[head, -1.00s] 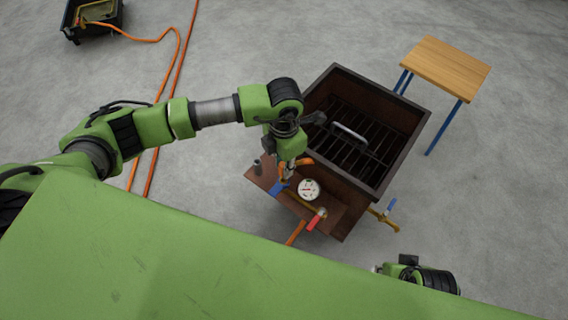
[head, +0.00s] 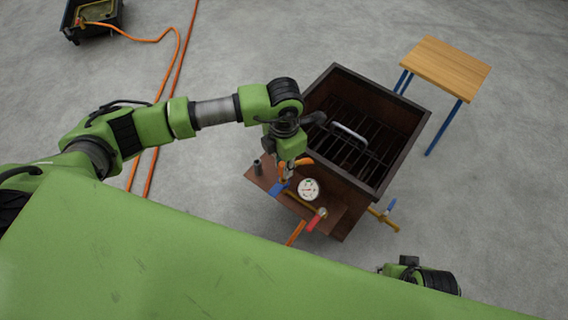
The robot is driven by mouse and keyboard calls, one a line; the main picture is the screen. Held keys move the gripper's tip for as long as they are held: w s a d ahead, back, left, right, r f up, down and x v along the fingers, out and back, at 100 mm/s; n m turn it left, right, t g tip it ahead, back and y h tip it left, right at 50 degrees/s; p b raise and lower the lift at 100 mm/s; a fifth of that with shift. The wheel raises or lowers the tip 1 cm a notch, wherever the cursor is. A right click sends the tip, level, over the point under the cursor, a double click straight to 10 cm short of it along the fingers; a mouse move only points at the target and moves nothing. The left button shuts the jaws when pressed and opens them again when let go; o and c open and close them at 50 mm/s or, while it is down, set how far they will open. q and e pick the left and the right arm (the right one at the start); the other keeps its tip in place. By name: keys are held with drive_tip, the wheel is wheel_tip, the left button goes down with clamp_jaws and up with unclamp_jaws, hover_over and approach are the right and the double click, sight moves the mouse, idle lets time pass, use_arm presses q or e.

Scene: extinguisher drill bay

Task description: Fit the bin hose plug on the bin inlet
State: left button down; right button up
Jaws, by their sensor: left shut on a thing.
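The dark brown bin (head: 388,190) stands in the middle, with a grate inside. A brown panel on its near side carries a white round gauge (head: 308,189), a blue lever (head: 279,188), a red lever (head: 315,222) and brass piping (head: 300,201). My left gripper (head: 287,171) points down over the panel, just left of the gauge. It is shut on the bin hose plug, at an orange hose end (head: 304,162). The plug is mostly hidden by the gripper, and I cannot tell whether it touches the inlet. My right gripper is out of view; only part of that arm shows.
A wooden-topped table (head: 445,68) with blue legs stands at the upper right. A black tub (head: 92,16) is at the upper left, with orange hoses (head: 172,100) across the floor. A brass valve with a blue handle (head: 391,206) sticks out at the bin's right.

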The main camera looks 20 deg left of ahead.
use_arm(q)
drive_tip(key=shift+f, duration=0.1)
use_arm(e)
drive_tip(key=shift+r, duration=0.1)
use_arm(q)
drive_tip(key=shift+f, duration=0.1)
drive_tip(key=shift+f+b, duration=0.2)
drive_tip(key=shift+b, duration=0.1)
drive_tip(key=shift+f, duration=0.3)
drive_tip(key=shift+f+b, duration=0.2)
drive_tip(key=shift+b, duration=0.2)
drive_tip(key=shift+f, duration=0.3)
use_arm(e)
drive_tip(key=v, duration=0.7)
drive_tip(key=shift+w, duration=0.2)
use_arm(q)
drive_tip(key=shift+b, duration=0.3)
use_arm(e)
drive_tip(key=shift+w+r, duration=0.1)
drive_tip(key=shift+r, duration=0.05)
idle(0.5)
use_arm(q)
drive_tip(key=shift+f+b, duration=0.65)
drive_tip(key=shift+f, duration=0.2)
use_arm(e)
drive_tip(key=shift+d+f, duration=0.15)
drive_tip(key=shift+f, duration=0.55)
